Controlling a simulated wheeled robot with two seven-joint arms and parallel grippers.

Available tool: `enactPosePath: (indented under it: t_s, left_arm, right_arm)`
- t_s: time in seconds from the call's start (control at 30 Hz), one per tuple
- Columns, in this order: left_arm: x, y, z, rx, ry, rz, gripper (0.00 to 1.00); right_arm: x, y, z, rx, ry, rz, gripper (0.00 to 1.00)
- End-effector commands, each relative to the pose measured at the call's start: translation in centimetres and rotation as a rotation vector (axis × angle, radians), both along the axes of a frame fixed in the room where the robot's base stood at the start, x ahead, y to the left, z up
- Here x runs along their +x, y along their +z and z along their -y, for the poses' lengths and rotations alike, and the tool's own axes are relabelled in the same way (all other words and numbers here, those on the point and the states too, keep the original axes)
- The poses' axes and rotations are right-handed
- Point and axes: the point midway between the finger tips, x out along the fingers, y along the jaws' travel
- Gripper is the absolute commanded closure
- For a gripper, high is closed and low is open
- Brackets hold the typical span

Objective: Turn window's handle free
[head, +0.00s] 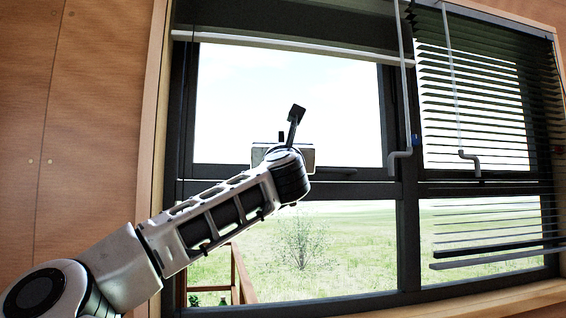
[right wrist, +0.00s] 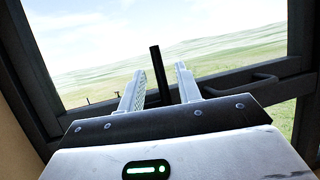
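In the right wrist view, a dark upright bar, which looks like the window's handle (right wrist: 160,75), stands between my gripper's two pale fingers. My right gripper (right wrist: 161,88) is open, with gaps visible between the fingers and the bar. In the head view, an arm entering at lower left ends in a metallic gripper body (head: 306,156) at the window's (head: 398,188) middle crossbar. This matches the wrist view, so I take it as my right arm. The fingers and upright bar are hidden or unclear there. My left gripper is not seen.
A horizontal dark pull (right wrist: 254,84) sits on the frame just right of the gripper; it also shows in the head view (head: 336,170). Partly lowered blinds (head: 490,100) and hanging crank rods (head: 403,95) are at the right. A wooden wall (head: 90,120) borders the left.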

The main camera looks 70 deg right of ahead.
Motion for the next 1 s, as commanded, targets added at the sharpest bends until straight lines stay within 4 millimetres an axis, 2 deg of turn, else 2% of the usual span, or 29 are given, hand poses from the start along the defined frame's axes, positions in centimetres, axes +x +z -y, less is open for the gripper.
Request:
enactPosePath:
  t_s: [0.17, 0.3, 0.5, 0.7, 1.0]
  left_arm:
    - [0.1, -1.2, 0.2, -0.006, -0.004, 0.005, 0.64]
    - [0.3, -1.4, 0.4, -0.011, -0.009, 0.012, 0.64]
    - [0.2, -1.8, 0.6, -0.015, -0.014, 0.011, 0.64]
    - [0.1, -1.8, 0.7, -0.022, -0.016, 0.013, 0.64]
    - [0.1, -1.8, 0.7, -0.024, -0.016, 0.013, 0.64]
  right_arm:
    - [-1.3, -2.0, -3.7, -0.002, 0.003, 0.006, 0.66]
    - [-2.3, -3.2, -6.8, -0.002, 0.004, 0.006, 0.66]
    - [-3.6, -4.7, -10.3, -0.001, 0.004, 0.004, 0.66]
    - [-4.3, -5.4, -12.1, 0.000, 0.001, 0.002, 0.66]
    - [-4.4, -5.4, -12.4, 0.000, 0.000, 0.001, 0.66]
